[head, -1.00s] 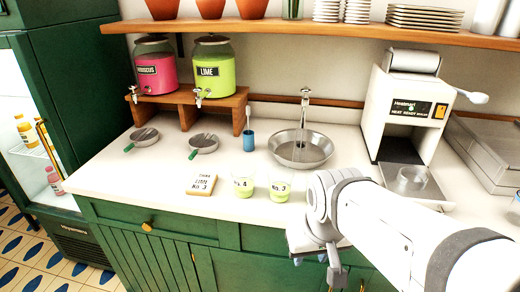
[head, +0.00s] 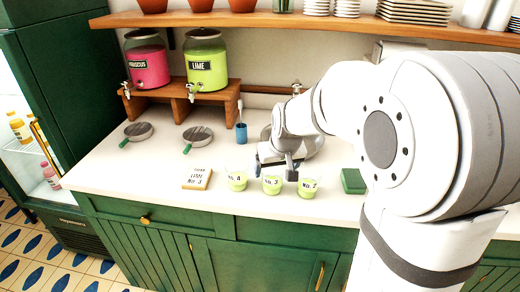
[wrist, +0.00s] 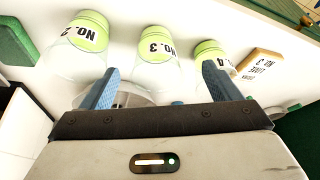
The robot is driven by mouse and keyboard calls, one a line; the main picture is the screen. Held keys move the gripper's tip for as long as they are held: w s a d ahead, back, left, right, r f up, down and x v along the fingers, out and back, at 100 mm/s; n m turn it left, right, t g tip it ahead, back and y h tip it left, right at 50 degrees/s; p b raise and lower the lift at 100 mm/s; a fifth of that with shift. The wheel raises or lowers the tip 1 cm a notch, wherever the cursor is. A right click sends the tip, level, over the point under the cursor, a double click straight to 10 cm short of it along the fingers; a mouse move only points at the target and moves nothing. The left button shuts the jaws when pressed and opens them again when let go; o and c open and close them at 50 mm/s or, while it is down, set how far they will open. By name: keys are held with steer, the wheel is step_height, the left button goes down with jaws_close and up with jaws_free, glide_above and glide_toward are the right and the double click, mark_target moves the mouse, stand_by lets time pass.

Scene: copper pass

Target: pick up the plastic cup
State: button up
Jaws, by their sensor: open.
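Three clear plastic cups with green liquid stand in a row near the counter's front edge: No. 4 (head: 236,181), No. 3 (head: 271,184) and No. 2 (head: 308,188). My gripper (head: 277,168) is open and empty, just behind and above the No. 3 cup. In the wrist view, the No. 3 cup (wrist: 157,50) lies between the two blue fingers of my gripper (wrist: 160,68) with room on both sides. There, No. 2 (wrist: 82,40) is to the left and No. 4 (wrist: 212,55) to the right. I cannot tell how far the fingertips are from the cup.
A "Lime No. 3" card (head: 197,179) lies left of the cups and a green block (head: 353,181) right. My arm hides the right side and most of the metal basin.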

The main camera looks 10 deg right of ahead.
mark_target(272, 172)
steer(key=w, duration=0.3)
steer(key=shift+d+f, duration=0.1)
steer(key=shift+f, duration=0.05)
steer(key=p+x, duration=0.1)
steer(key=x, duration=0.7)
steer(key=shift+w+d+p, duration=0.2)
steer(key=shift+p, duration=0.15)
steer(key=c, duration=0.7)
steer(key=shift+r, duration=0.25)
steer(key=shift+c, duration=0.2)
